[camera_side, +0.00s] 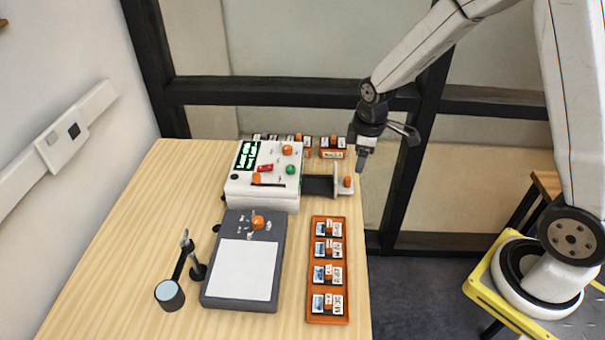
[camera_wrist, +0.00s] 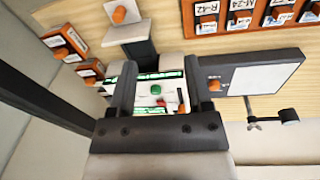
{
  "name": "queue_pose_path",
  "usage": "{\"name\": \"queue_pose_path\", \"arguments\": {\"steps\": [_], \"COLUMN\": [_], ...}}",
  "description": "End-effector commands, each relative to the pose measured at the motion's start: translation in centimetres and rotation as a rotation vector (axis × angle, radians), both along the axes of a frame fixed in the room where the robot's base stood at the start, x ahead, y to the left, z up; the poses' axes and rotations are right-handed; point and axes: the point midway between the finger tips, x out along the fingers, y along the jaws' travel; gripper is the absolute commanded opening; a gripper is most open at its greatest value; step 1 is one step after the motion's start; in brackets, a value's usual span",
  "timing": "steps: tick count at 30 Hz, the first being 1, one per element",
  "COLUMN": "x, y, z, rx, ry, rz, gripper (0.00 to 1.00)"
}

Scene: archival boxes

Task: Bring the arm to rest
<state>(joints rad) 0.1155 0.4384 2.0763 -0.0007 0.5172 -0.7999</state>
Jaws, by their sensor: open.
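My gripper (camera_side: 361,160) hangs pointing down over the right edge of the wooden table, beside the white machine's right-hand end. In the wrist view my gripper (camera_wrist: 159,78) has its two dark fingers spread apart with nothing held between them. Behind them lies the white machine (camera_wrist: 157,88) with its green and red knobs. In the side view the white machine (camera_side: 262,195) stands at the back of the table, with a green display and coloured knobs. Whether the fingertips are level with its right-hand plate cannot be told.
An orange tray (camera_side: 328,320) of several labelled boxes lies front right. A grey panel with a white sheet (camera_side: 243,268) lies at front middle, with a jointed magnifier (camera_side: 170,294) to its left. Several small orange boxes (camera_side: 333,150) stand at the back edge. The table's left side is clear.

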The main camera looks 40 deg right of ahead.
Motion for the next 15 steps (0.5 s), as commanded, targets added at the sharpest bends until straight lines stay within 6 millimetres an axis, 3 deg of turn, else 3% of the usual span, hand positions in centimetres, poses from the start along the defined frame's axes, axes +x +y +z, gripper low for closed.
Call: {"name": "queue_pose_path", "arguments": {"steps": [6, 15], "x": [-4.5, -10.2], "y": [2.2, 4.2], "z": [2.2, 3.5], "rx": [0.037, 0.103], "ry": [-0.053, -0.109], "rz": [-0.258, -0.571], "gripper": [0.64, 0.64]}}
